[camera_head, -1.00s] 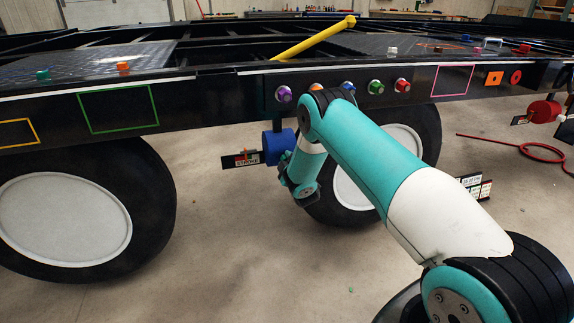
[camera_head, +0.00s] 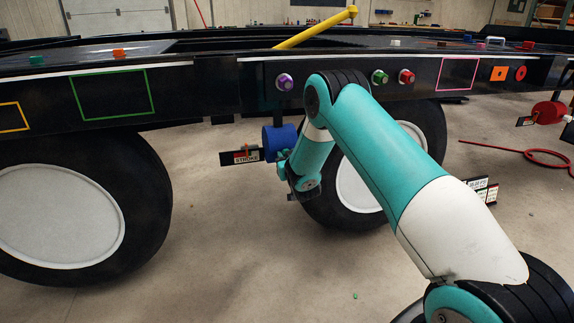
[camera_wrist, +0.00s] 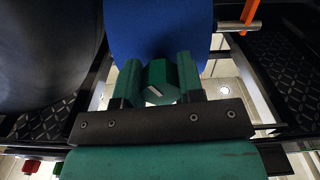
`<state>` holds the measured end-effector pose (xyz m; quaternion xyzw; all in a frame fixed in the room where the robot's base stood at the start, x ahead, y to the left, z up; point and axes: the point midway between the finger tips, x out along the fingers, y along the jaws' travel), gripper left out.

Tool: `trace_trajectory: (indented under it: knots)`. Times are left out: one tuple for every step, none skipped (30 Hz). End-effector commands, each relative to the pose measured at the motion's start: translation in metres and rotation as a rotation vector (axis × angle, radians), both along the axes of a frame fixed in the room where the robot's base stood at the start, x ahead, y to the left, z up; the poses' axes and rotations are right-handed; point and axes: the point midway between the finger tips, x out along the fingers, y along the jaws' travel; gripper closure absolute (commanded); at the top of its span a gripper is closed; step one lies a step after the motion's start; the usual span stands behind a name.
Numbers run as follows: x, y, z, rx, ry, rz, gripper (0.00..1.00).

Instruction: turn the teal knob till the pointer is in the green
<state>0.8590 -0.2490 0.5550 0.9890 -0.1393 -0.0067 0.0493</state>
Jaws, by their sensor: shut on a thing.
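The teal knob (camera_wrist: 158,84) is many-sided, with a white mark on its face. It sits in front of a blue cylinder (camera_wrist: 160,28), which in the head view (camera_head: 281,141) hangs below the dark frame. My gripper (camera_wrist: 159,82) is shut on the knob, one finger on each side. An orange pointer (camera_wrist: 249,12) shows at the top right of the wrist view, by a metal pin. In the head view, a dark plate with a STROKE label (camera_head: 246,157) stands left of the cylinder. The knob is hidden there behind my arm, and the green zone cannot be made out.
A large wheel (camera_head: 355,195) stands behind my arm, and another (camera_head: 60,215) is at the left. The frame's side above carries a purple knob (camera_head: 285,82), a green knob (camera_head: 380,77) and a red knob (camera_head: 406,76). The floor below is mostly clear.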

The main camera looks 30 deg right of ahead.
Motion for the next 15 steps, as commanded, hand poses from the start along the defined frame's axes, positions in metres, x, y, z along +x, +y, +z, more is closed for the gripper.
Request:
trace_trajectory:
  knots:
    - [0.0002,0.0002,-0.0049,0.042,-0.012,0.0,0.88]
    - [0.0002,0.0004,-0.005,0.068,-0.02,0.0,0.88]
    - [0.0002,0.0004,-0.0053,0.105,-0.03,0.0,0.88]
    - [0.0003,0.0006,-0.0051,0.132,-0.038,0.0,0.88]
    - [0.0003,0.0008,-0.0049,0.159,-0.047,0.0,0.88]
    - [0.0003,0.0011,-0.005,0.195,-0.057,0.0,0.88]
    - [0.0003,0.0013,-0.0053,0.222,-0.064,0.0,0.88]
    - [0.0004,0.0014,-0.005,0.248,-0.071,0.0,0.88]
    - [0.0005,0.0016,-0.0047,0.283,-0.081,0.0,0.88]
    - [0.0005,0.0018,-0.0048,0.307,-0.088,0.0,0.88]
    - [0.0005,0.0019,-0.0048,0.331,-0.095,0.0,0.88]
    - [0.0007,0.002,-0.0042,0.361,-0.104,0.0,0.88]
    - [0.0007,0.0021,-0.0039,0.383,-0.111,0.0,0.88]
    - [0.0006,0.0022,-0.0039,0.403,-0.117,0.0,0.88]
    - [0.0006,0.0024,-0.004,0.432,-0.124,0.0,0.88]
